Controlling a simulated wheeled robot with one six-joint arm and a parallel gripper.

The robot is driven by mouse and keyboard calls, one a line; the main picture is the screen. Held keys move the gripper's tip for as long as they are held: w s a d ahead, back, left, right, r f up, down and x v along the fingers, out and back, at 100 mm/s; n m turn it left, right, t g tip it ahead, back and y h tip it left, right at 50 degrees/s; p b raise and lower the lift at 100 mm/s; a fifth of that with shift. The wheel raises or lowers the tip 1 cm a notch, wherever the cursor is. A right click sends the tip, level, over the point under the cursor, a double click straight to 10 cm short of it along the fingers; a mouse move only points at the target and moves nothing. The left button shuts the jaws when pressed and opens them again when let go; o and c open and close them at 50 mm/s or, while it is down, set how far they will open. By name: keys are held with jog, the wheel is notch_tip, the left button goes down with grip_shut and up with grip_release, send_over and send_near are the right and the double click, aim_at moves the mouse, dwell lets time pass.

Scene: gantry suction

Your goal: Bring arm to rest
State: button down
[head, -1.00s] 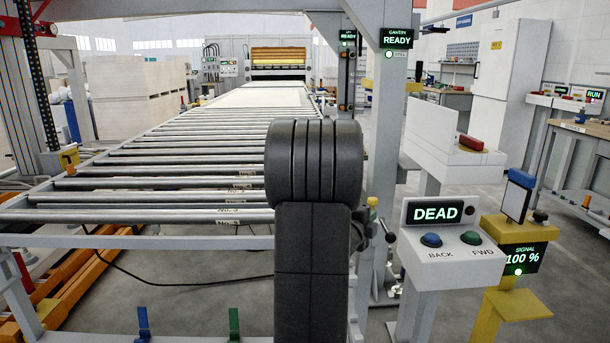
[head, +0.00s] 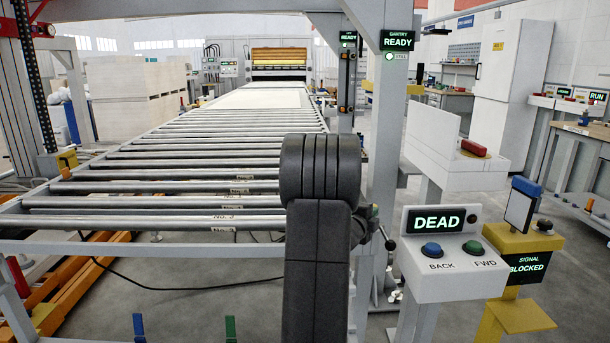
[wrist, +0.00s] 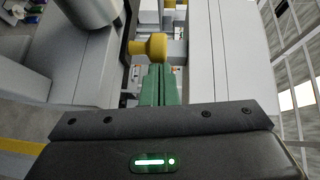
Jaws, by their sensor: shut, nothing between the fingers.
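My own arm (head: 320,230) stands up in the middle of the head view, a thick dark link bent at a rounded joint. My gripper is hidden in the head view. In the wrist view my gripper (wrist: 160,72) shows as two green fingers side by side, touching, with nothing between them. A yellow knob (wrist: 150,48) shows just beyond the fingertips; I cannot tell whether they touch it. Pale grey surfaces fill both sides of the wrist view.
A roller conveyor (head: 160,185) runs away behind my arm. To the right stand a control box (head: 440,262) reading DEAD with blue and green buttons, and a yellow post (head: 520,240) whose sign reads BLOCKED. A grey gantry column (head: 384,150) is close by.

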jog(key=s+a, duration=0.2)
jog(key=s, duration=0.7)
jog(key=s+a+r, duration=0.1)
jog(key=s+a, duration=0.2)
jog(key=s, duration=0.6)
jog(key=shift+r, duration=0.15)
